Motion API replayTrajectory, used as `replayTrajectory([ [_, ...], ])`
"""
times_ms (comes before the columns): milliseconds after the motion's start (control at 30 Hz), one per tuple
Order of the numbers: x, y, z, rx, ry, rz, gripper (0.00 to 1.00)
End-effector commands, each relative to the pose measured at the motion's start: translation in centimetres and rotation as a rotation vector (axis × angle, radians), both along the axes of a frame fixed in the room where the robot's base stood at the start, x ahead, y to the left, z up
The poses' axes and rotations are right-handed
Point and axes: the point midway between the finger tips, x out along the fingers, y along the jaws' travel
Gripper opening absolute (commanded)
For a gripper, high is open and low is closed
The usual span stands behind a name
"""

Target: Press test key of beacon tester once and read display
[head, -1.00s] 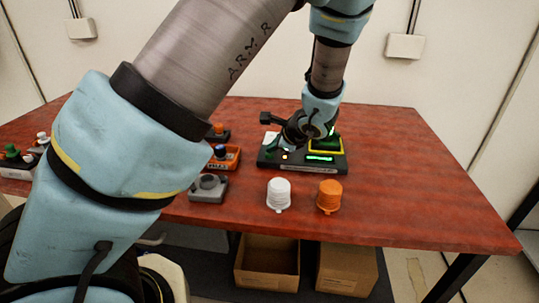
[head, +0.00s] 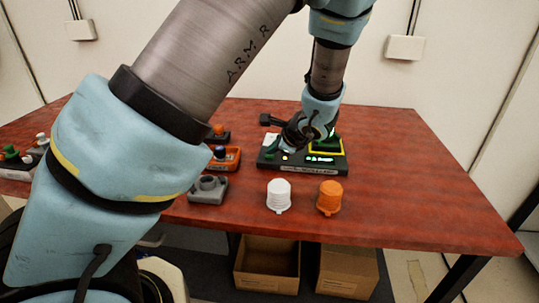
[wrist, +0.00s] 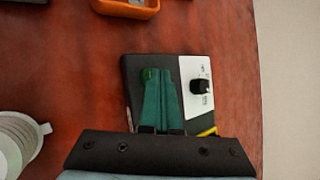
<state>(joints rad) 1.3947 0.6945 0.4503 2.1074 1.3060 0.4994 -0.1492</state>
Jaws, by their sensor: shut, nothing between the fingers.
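The beacon tester (head: 318,169) is a dark flat box at the back middle of the table. Its lit green display (head: 320,159) shows dark marks too small to read. My gripper (head: 270,154) is over the left part of the tester, shut and empty. In the wrist view its green fingers (wrist: 153,76) reach over the tester's black top (wrist: 133,95). A green key (wrist: 147,74) shows at the fingertips; I cannot tell whether they touch it. A white panel with a black knob (wrist: 200,86) is beside them. A green block with a yellow-edged base (head: 327,146) sits at the tester's right.
A white ribbed beacon (head: 279,194) and an orange one (head: 329,196) stand in front of the tester. A grey unit (head: 208,188) and orange unit (head: 228,158) are to the left. The table's right side is clear.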

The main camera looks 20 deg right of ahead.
Motion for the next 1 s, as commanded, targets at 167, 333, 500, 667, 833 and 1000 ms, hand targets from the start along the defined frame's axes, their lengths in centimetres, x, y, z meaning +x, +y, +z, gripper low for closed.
replayTrajectory([
  [167, 0.0, 0.0, 1.1, -0.001, 0.0, 0.001, 0.0],
  [333, 0.0, 0.0, 1.6, -0.001, 0.0, 0.001, 0.0],
  [500, 0.0, 0.0, 1.5, -0.001, 0.0, 0.001, 0.0],
  [667, 0.0, 0.0, 1.7, -0.001, 0.0, 0.001, 0.0],
  [833, 0.0, 0.0, 3.1, -0.001, 0.0, 0.001, 0.0],
  [1000, 0.0, 0.0, 4.7, -0.001, 0.0, 0.001, 0.0],
])
